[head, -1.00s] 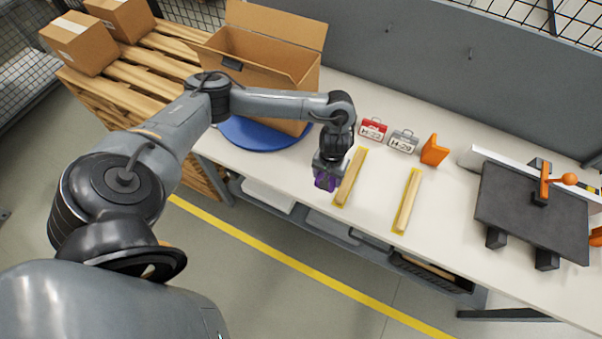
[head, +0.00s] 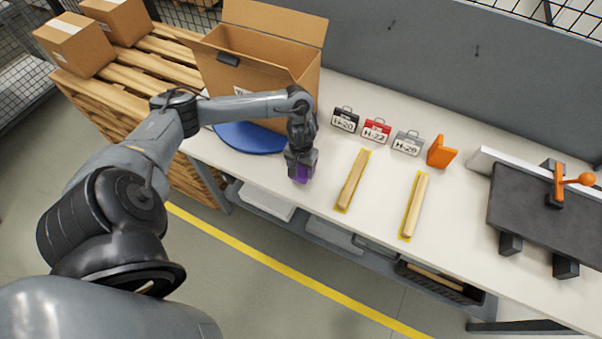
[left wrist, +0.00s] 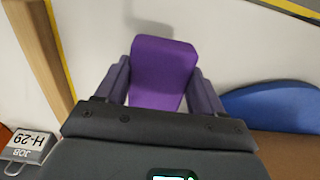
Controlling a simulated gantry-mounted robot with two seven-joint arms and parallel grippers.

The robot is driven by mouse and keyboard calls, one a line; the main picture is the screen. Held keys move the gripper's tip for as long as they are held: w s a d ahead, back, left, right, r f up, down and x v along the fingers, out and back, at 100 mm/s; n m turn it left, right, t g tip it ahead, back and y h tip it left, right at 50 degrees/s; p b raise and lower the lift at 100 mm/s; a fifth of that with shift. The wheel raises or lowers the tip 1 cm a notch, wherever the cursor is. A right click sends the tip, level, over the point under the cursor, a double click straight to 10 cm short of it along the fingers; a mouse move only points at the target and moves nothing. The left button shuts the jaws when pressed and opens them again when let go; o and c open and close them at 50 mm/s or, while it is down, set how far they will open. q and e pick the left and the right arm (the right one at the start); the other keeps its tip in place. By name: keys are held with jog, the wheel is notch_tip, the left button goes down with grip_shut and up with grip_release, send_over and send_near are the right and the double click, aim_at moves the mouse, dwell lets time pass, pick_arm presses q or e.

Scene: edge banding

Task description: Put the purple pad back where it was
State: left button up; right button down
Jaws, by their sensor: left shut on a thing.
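The purple pad (head: 302,173) is between the fingers of my left gripper (head: 300,170), near the front edge of the table, left of the first wooden strip. In the left wrist view the pad (left wrist: 162,70) fills the space between the two fingers, and my left gripper (left wrist: 163,90) is shut on it. A soft shadow shows on the white table beyond the pad; I cannot tell whether the pad touches the table. My right gripper is not in view.
A blue round base (head: 250,138) with an open cardboard box (head: 262,65) stands left. Two wooden strips (head: 354,180) (head: 415,205) lie on yellow-edged marks. Black, red and grey job tags (head: 376,131) and an orange block (head: 440,152) stand behind. A dark fixture (head: 535,210) is at right.

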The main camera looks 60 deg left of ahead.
aim_at(301, 169)
pick_arm(q)
notch_tip(301, 169, down, 3)
jog(key=shift+f+b, duration=0.1)
jog(key=shift+b, duration=0.2)
jog(key=shift+f, duration=0.15)
jog(key=o, duration=0.9)
jog(key=shift+o, duration=0.2)
